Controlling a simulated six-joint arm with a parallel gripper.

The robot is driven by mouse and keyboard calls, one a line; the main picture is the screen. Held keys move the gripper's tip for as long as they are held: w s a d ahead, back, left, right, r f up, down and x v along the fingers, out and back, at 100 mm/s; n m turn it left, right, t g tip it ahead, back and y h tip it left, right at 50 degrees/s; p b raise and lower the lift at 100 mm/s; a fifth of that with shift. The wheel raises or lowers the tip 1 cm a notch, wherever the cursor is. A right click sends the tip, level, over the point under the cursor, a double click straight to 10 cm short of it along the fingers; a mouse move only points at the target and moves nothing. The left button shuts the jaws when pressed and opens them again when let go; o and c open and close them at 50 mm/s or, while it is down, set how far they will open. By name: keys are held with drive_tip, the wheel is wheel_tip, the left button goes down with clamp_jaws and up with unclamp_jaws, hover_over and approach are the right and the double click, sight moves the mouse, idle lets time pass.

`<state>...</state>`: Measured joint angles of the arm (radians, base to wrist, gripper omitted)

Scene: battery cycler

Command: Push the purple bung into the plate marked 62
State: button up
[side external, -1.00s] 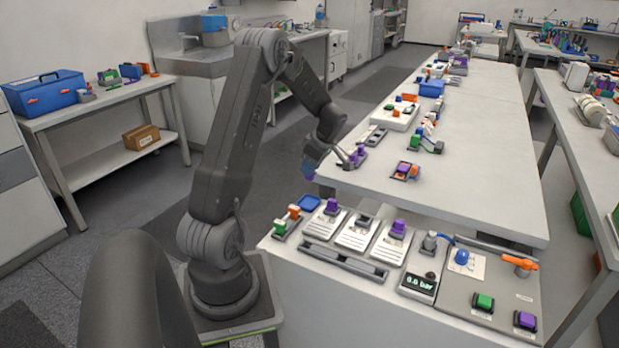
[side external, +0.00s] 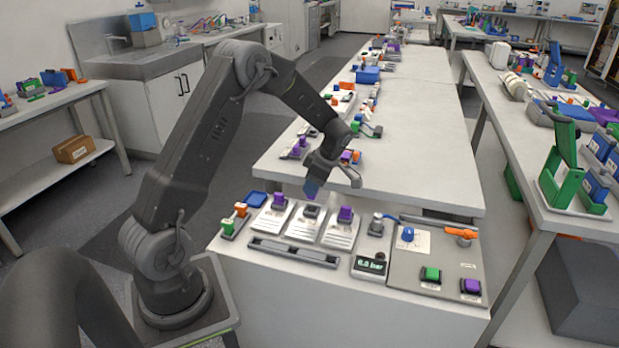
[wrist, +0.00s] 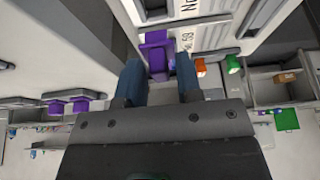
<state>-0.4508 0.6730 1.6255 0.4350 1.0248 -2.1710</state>
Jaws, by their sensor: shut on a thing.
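My gripper (side external: 312,188) points down just above the middle one of three white plates in the side external view. In the wrist view its two blue fingers (wrist: 158,80) are closed on the purple bung (wrist: 157,55). In the side external view the fingers mostly hide the bung. The middle plate (side external: 303,229) has a dark socket (side external: 311,211) at its far end, with no purple on it. The left plate (side external: 270,221) and the right plate (side external: 340,236) each carry a purple piece. I cannot read the plate numbers with certainty.
A grey slotted rail (side external: 294,252) lies in front of the plates. The white bench (side external: 400,160) behind has clear room.

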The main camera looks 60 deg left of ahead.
sight(313, 199)
drive_tip(key=shift+f, duration=2.45)
drive_tip(key=shift+f, duration=0.2)
drive_tip(key=o, duration=1)
drive_tip(key=shift+c, duration=0.2)
